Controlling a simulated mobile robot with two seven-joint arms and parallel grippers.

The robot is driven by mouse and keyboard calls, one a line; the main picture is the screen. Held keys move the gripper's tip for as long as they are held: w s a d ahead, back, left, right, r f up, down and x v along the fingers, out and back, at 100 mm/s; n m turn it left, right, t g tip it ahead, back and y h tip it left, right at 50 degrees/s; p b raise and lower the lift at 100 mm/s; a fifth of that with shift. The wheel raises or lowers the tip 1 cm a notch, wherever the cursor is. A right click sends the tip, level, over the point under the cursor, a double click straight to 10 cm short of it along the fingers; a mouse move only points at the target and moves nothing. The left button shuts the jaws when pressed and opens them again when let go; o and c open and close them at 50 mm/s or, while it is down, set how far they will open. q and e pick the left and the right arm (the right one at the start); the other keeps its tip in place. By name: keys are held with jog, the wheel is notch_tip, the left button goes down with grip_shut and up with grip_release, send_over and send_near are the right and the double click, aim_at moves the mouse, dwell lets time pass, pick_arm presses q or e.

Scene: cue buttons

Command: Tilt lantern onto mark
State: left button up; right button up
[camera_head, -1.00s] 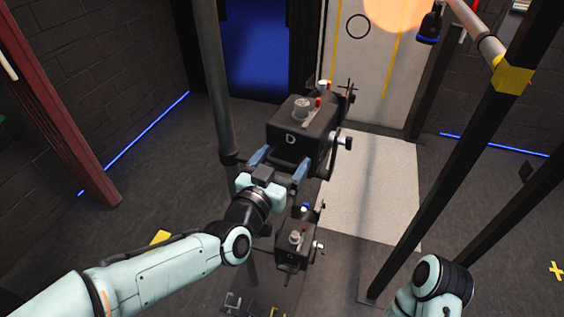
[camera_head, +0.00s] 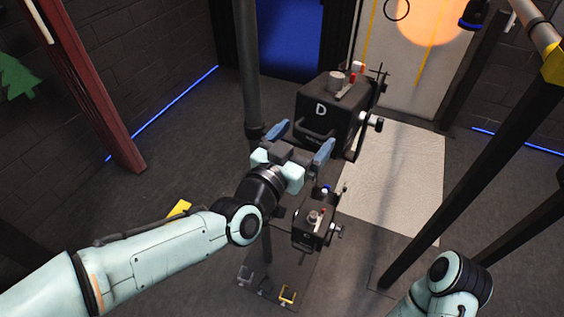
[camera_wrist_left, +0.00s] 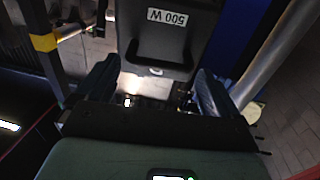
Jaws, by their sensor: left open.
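The black box lantern marked D (camera_head: 330,110) hangs on a post, with a bar handle on its back. In the left wrist view its back (camera_wrist_left: 165,40) shows a "500 W" label and the handle. The mark is likely the dark ring (camera_head: 397,8) on the pale door panel, cut by the top edge. An orange light spot (camera_head: 430,22) lies to its right and slightly lower. My left gripper (camera_head: 302,140) is open behind the lantern, its blue fingers spread and apart from the handle. My right gripper is out of view; only part of that arm shows.
A smaller black lantern (camera_head: 314,222) hangs lower, below my left gripper. A dark vertical pole (camera_head: 248,70) stands left of the lanterns. Dark slanted posts (camera_head: 460,185) stand at right. A pale mat (camera_head: 400,180) lies on the floor.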

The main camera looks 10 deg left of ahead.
pick_arm(q)
jog(key=b+v, duration=0.1)
jog(key=v, duration=0.9)
jog(key=shift+s+b, duration=0.3)
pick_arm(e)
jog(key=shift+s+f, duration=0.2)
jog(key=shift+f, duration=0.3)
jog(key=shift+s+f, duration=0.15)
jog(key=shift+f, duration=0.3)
pick_arm(q)
jog(key=shift+a, duration=0.1)
